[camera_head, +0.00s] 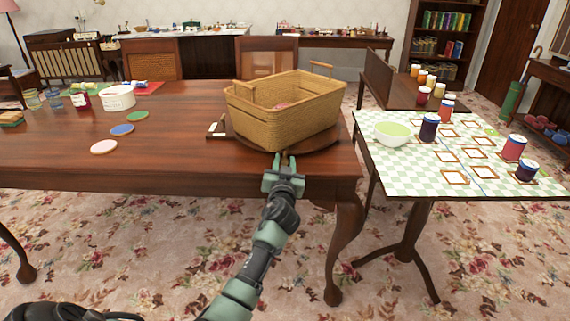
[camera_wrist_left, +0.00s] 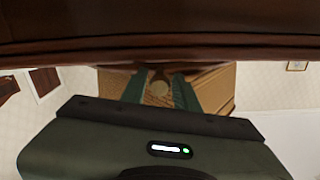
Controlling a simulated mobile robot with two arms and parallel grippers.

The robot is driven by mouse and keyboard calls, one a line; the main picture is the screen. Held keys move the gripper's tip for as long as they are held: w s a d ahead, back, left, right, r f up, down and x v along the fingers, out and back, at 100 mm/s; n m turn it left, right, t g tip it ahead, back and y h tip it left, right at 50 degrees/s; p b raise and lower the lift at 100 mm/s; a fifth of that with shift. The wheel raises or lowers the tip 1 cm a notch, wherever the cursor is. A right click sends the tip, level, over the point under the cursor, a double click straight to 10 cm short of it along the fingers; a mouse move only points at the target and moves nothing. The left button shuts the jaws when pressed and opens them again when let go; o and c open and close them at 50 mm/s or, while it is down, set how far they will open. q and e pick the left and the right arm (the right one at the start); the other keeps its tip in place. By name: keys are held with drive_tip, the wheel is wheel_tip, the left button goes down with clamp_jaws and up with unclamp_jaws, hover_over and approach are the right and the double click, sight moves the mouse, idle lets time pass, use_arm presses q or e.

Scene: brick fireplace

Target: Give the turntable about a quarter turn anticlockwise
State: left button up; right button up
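The turntable (camera_head: 322,143) is a round dark wooden disc near the right end of the brown table. A tan wicker basket (camera_head: 290,115) with two raised handles stands on it and hides most of it. Something pinkish lies inside the basket. My left gripper (camera_head: 284,160) is at the table's front edge, just in front of the turntable and basket, its two green fingers pointing forward and apart. In the left wrist view the fingers (camera_wrist_left: 156,90) are spread, with a small round pale thing between them; I cannot tell whether they touch it. My right gripper is out of view.
A small dark holder with white pieces (camera_head: 218,129) is left of the basket. Coloured discs (camera_head: 122,129), a white tub (camera_head: 118,98) and jars stand farther left on the table (camera_head: 190,165). A checked side table (camera_head: 400,165) with a bowl and spools stands right, across a gap.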

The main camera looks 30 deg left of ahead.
use_arm(q)
drive_tip(key=shift+c, duration=0.2)
clamp_jaws()
drive_tip(key=shift+f, duration=0.15)
idle(1.2)
